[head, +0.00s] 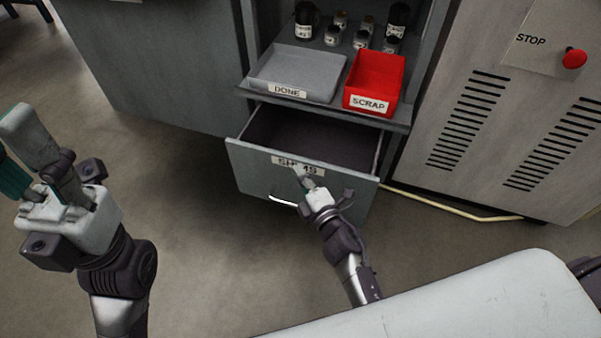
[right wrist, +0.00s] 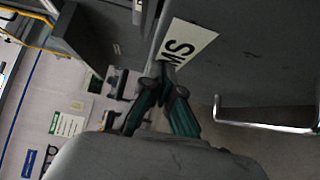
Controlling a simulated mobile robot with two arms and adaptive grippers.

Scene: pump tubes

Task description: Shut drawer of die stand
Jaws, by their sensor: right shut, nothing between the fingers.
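The die stand's drawer (head: 300,180) is pulled out, with its dark inside showing and no contents visible. Its grey front carries a white label that looks like "SHIMS" (head: 285,161), partly covered by my gripper, and a pale bar handle (head: 283,201) below. My right gripper (head: 306,181) is shut and empty, its tips at the drawer front by the label. In the right wrist view its teal fingers (right wrist: 162,72) meet at the label's edge; whether they touch the front I cannot tell. My left gripper (head: 22,150) is raised at the far left, away from the drawer; its finger gap is unclear.
Above the drawer, a grey DONE tray (head: 300,66) and a red SCRAP bin (head: 374,78) sit on the shelf, with several small jars behind. A vented cabinet (head: 490,120) with a red stop button (head: 574,58) stands right. A yellow cable (head: 455,207) lies on the floor.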

